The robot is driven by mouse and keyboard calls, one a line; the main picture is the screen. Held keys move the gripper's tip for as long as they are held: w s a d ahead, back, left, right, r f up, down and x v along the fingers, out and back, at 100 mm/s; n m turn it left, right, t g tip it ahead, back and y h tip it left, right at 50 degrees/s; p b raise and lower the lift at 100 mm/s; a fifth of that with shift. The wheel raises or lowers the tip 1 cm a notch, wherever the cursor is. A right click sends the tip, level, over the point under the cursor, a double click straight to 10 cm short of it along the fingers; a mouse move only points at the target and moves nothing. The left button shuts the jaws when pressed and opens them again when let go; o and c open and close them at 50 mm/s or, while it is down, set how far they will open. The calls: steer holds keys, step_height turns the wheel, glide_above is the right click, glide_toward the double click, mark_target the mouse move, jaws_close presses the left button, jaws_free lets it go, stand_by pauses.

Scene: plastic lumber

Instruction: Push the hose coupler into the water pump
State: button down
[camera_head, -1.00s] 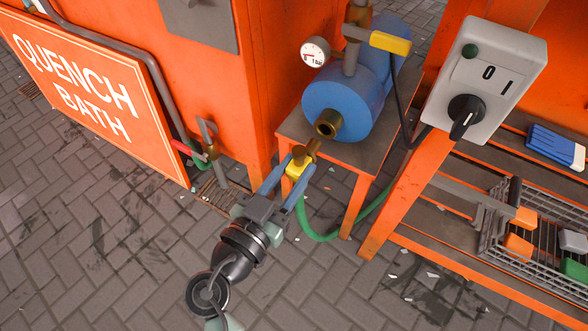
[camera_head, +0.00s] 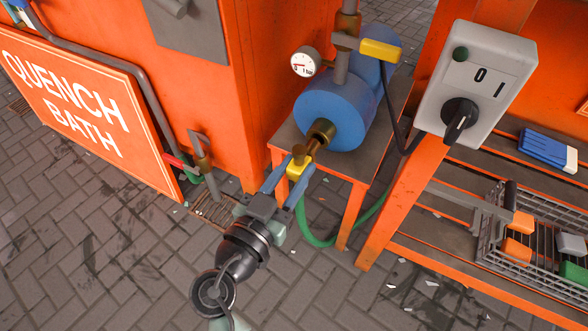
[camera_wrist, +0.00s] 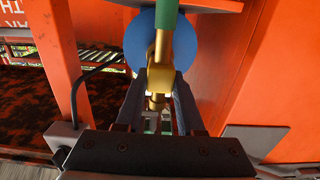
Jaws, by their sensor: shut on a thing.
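The coupler also shows in the wrist view (camera_wrist: 160,78), between the fingers (camera_wrist: 158,92). The water pump (camera_head: 338,110) is a blue cylinder with a brass port (camera_head: 320,131) facing my gripper. The brass tip points at the port and lies right at its mouth. I cannot tell whether it is inside. The pump's blue face (camera_wrist: 143,38) shows behind the coupler in the wrist view. A green hose (camera_head: 318,238) hangs below.
The pump stands on an orange-legged table (camera_head: 383,125). A grey switch box (camera_head: 480,85) is close on its right. An orange tank (camera_head: 215,100) with a quench bath sign (camera_head: 80,115) stands left. A wire basket (camera_head: 540,225) lies on the right shelf.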

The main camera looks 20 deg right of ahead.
steer(key=shift+b+x, duration=0.95)
steer(key=shift+x, duration=1.15)
stand_by(1.1)
steer(key=shift+c, duration=2.2)
jaws_free()
steer(key=shift+r, duration=0.15)
steer(key=shift+o, duration=0.3)
steer(key=o, duration=0.4)
steer(key=shift+b+v, duration=0.65)
steer(key=shift+v, duration=2.85)
steer(key=shift+f, duration=0.2)
